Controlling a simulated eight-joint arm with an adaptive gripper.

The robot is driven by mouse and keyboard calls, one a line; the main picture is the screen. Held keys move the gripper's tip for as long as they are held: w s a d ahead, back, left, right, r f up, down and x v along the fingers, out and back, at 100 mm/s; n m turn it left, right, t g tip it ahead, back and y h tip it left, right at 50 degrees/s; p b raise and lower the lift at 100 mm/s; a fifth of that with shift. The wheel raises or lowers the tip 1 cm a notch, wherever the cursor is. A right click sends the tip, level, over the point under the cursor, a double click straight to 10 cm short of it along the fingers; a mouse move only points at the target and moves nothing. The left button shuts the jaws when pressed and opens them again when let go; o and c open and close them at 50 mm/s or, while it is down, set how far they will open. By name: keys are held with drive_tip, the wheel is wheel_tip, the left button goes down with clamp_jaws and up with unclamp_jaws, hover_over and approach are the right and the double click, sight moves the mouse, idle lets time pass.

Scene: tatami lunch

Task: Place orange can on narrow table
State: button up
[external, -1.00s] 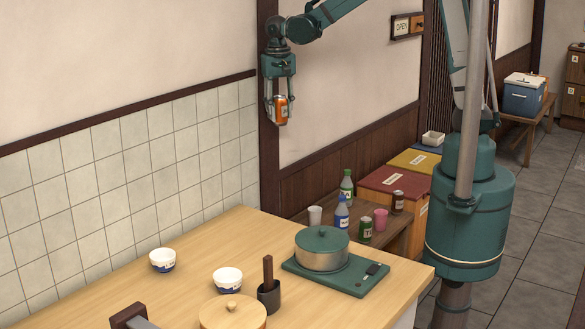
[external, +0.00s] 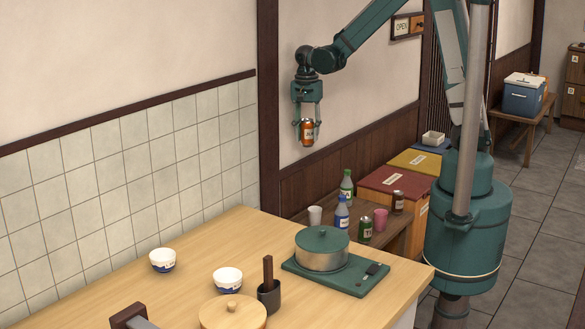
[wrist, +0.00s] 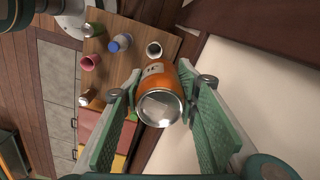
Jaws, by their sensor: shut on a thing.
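My gripper (external: 307,133) is shut on the orange can (external: 307,136) and holds it upright in the air, near the wall above the far end of the counter. In the wrist view the orange can (wrist: 160,92) sits between the two green fingers of my gripper (wrist: 163,112), its silver end facing the camera. The narrow table (external: 392,238) is a low brown wooden one behind the counter, below and to the right of the can. It also shows in the wrist view (wrist: 130,62).
On the narrow table stand a green bottle (external: 346,187), a blue bottle (external: 342,213), a white cup (external: 315,215), a green can (external: 365,230), a pink cup (external: 381,219) and a dark can (external: 398,202). A pot (external: 322,250) stands on the counter (external: 200,262).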

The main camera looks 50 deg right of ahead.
drive_tip(key=s+d+f+m+b, duration=0.4)
drive_tip(key=d+f+m+b, duration=0.25)
drive_tip(key=d+f, duration=0.65)
drive_tip(key=m+b, duration=0.7)
drive_tip(key=m, duration=0.3)
hover_over(369, 212)
wheel_tip(369, 212, down, 12)
drive_tip(key=shift+d+f, duration=0.15)
drive_tip(key=shift+d, duration=0.1)
drive_tip(key=shift+f, duration=0.15)
drive_tip(key=shift+f+b, duration=0.7)
drive_tip(key=shift+f, duration=2.1)
drive_tip(key=shift+f+b, duration=0.6)
drive_tip(key=shift+f, duration=1.45)
drive_tip(key=shift+f, duration=0.2)
